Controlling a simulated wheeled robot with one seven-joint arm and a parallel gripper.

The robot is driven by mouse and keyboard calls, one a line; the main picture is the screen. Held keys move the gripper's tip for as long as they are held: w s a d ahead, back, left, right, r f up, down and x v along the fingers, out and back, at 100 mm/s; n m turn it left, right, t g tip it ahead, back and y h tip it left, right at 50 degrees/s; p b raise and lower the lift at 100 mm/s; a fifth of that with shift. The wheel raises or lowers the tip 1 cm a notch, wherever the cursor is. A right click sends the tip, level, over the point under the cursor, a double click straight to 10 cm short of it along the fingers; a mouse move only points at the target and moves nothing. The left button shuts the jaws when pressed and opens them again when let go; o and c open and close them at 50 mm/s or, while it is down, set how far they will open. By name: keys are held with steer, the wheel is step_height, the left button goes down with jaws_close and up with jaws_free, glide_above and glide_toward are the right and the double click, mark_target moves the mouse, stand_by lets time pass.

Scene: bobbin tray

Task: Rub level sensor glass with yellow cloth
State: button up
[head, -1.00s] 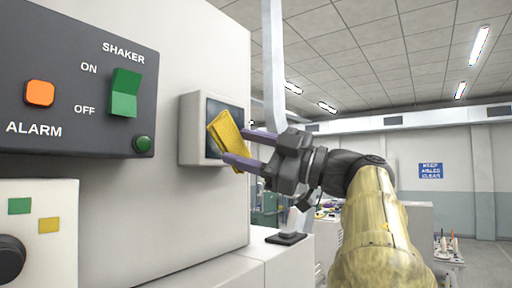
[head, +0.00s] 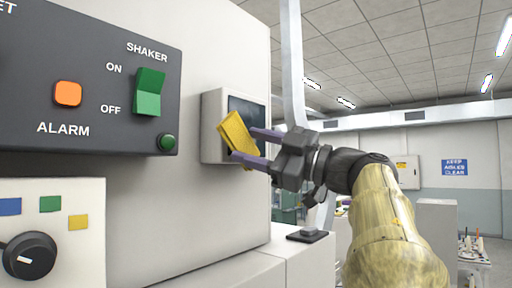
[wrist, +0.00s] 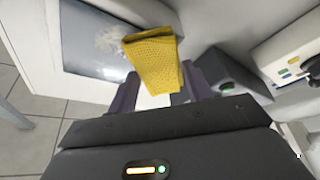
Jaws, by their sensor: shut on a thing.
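The yellow cloth (head: 237,138) is folded and dotted, and it also shows in the wrist view (wrist: 155,62). My gripper (head: 254,146) is shut on it, with purple fingers on either side. The level sensor glass (head: 247,110) is a dark pane in a pale box frame on the machine's side. In the wrist view the glass (wrist: 88,45) carries a whitish smudge near its upper right, beside the cloth. The cloth overlaps the glass in both views. I cannot tell whether it touches the glass.
A dark panel (head: 104,130) with a green shaker switch (head: 149,92) and an orange alarm lamp (head: 67,93) is at the left. A pale box with a black knob (head: 30,255) sits below it. A grey post (head: 293,70) stands behind my gripper. Open room lies at the right.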

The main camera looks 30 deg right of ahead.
steer(key=shift+w, duration=0.25)
steer(key=shift+w+a, duration=0.1)
steer(key=shift+w, duration=0.05)
steer(key=shift+a, duration=0.1)
steer(key=shift+w, duration=0.25)
steer(key=shift+w+a, duration=0.15)
steer(key=shift+w, duration=0.2)
stand_by(0.3)
